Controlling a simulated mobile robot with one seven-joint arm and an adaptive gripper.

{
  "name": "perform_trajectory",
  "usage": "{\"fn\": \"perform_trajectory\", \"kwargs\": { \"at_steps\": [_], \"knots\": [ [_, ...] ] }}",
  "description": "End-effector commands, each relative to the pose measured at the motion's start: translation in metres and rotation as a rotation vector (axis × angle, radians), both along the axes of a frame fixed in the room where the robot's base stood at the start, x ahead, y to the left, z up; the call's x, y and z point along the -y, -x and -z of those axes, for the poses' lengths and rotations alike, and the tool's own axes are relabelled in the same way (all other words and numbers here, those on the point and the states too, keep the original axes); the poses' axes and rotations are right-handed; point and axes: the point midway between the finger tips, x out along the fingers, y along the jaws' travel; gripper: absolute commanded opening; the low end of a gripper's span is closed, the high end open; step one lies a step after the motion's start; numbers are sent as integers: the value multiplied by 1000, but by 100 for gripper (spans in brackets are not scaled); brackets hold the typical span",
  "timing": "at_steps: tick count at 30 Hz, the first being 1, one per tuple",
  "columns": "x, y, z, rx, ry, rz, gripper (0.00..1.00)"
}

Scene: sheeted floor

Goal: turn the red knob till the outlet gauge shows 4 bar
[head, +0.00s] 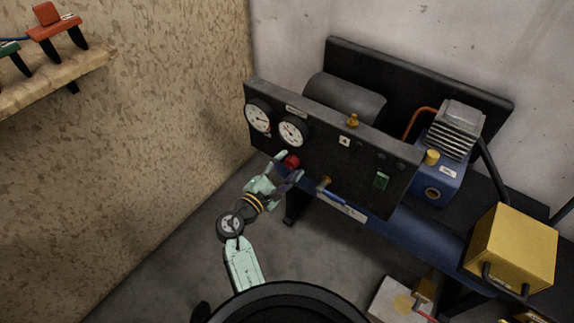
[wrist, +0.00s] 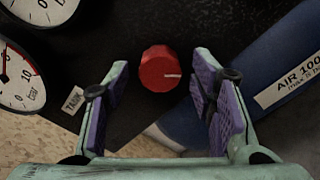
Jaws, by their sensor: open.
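The red knob (head: 291,161) sits on the dark panel (head: 345,168), below two round white gauges. In the wrist view the red knob (wrist: 160,69) has a white line pointing right. My gripper (head: 279,167) is at the knob; in the wrist view my gripper (wrist: 162,85) is open, its purple-padded fingers on either side of the knob with gaps. The left gauge (head: 258,115) and the right gauge (head: 292,131) are on the panel. Which gauge is the outlet one is not readable.
A blue-handled valve (head: 331,192) sticks out right of the knob. A blue tank (wrist: 262,80) with an AIR label lies behind it. A yellow box (head: 511,250) stands at right. A wooden shelf (head: 60,72) juts from the left wall.

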Motion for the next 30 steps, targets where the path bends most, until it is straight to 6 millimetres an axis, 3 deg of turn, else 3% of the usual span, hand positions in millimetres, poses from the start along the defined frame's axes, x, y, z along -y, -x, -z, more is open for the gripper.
{"fn": "perform_trajectory", "kwargs": {
  "at_steps": [6, 27, 30],
  "knots": [
    [0, 0, 0, 0, 0, 0, 51],
    [0, 0, 0, 0, 0, 0, 4],
    [0, 0, 0, 1, -1, 0, 3]
  ]
}}
